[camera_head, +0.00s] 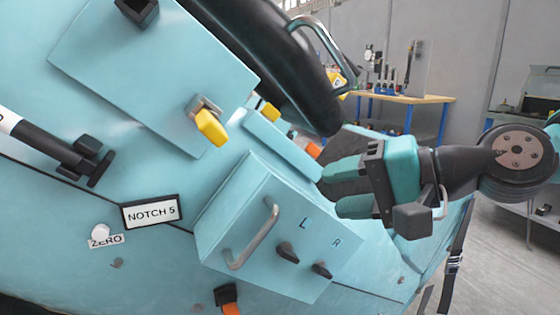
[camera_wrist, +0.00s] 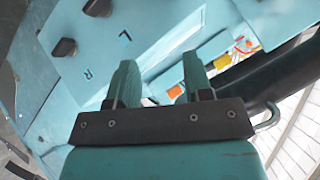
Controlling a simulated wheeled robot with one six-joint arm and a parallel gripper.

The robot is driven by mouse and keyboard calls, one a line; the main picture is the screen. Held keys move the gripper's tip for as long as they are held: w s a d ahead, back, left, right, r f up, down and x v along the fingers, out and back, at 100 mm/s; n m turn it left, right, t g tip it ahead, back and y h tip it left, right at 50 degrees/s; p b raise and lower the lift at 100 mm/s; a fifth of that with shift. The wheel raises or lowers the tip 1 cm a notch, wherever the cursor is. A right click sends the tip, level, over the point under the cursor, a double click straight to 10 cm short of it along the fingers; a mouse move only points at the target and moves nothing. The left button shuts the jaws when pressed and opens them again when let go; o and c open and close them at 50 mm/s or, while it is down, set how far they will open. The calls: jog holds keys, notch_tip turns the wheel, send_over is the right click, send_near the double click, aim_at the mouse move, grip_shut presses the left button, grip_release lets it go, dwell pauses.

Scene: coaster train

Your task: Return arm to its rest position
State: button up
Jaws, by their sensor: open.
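My gripper (camera_head: 338,188) is at the right of the head view, pointing left beside the teal box (camera_head: 228,215) with the metal handle and the L and R marks. Its two teal fingers are apart with nothing seen between them. In the wrist view my gripper (camera_wrist: 158,82) shows both fingers spread, with the teal panel (camera_wrist: 75,75) with black knobs ahead and to the left. My arm reaches in from the right edge of the head view.
A thick black padded bar (camera_head: 270,55) passes just above my gripper. A yellow-tipped lever (camera_head: 211,127), a NOTCH 5 plate (camera_head: 152,211) and a black handle (camera_head: 60,150) are on the teal body. A workbench (camera_head: 405,98) stands behind. Open floor shows at lower right.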

jog(key=s+d+f+n+g+h, duration=0.3)
jog(key=s+f+n+h, duration=0.15)
jog(key=s+n, duration=0.2)
jog(key=s+d+f+n+g+h, duration=0.3)
jog(key=s+f+n+h, duration=0.15)
jog(key=s, duration=0.35)
notch_tip(320, 180, up, 19)
jog(key=y+p, duration=0.1)
jog(key=p, duration=1.9)
jog(key=shift+w, duration=0.25)
jog(key=shift+a, duration=0.15)
